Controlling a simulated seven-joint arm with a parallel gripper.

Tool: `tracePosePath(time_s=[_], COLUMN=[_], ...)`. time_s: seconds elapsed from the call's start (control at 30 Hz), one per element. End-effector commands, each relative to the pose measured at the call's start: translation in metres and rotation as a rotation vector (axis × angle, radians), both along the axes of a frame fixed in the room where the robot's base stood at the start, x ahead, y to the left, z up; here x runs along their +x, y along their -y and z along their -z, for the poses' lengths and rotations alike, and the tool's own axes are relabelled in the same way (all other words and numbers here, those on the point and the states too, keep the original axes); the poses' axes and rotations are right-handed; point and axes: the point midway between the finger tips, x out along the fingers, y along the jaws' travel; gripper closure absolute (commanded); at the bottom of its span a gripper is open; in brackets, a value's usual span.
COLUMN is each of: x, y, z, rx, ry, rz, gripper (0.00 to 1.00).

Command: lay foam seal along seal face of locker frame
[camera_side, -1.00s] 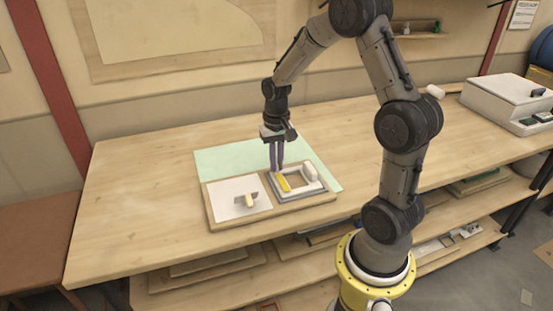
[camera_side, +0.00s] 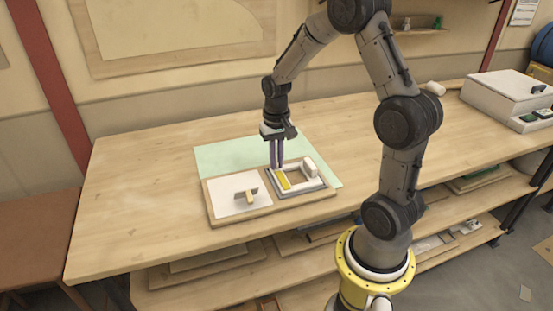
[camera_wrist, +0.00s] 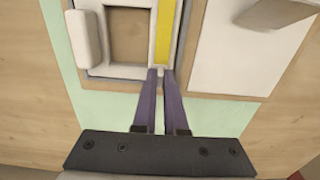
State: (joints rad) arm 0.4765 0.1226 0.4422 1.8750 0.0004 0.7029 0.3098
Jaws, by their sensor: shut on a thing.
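The locker frame (camera_side: 311,187) is a pale square frame with a grey edge and an open middle, lying on the right part of a wooden board. It also shows in the wrist view (camera_wrist: 122,13). A yellow strip (camera_side: 284,181) runs along its left side and shows in the wrist view (camera_wrist: 164,30). My gripper (camera_side: 277,166) points down at the far left corner of the frame. In the wrist view its purple fingers (camera_wrist: 158,73) are almost together at the end of a thin pale strip beside the yellow one. I cannot clearly tell the foam seal from the pale frame.
A white rounded block (camera_side: 309,169) stands on the frame's right side. A white sheet (camera_side: 225,199) with a small scraper-like tool (camera_side: 249,197) lies on the board's left. A green mat (camera_side: 222,154) lies behind. The table left of the board is clear.

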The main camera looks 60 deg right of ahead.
Motion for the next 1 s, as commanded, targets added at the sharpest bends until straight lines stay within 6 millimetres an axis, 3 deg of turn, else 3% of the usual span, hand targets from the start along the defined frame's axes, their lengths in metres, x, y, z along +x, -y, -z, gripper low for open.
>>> tracePosePath(time_s=[0.37, 0.4, 0.57, 0.87, 1.0], x=[0.000, 0.000, 0.000, 0.000, 0.001], y=[0.000, 0.000, 0.000, 0.000, 0.001], z=[0.003, 0.003, 0.003, 0.002, -0.007], rx=[-0.001, -0.001, 0.000, -0.001, -0.002], ry=[0.001, 0.001, 0.000, 0.001, 0.004], rz=[0.000, 0.000, 0.000, 0.000, 0.000], gripper=[1.00, 0.85, 0.56, 0.56, 0.56])
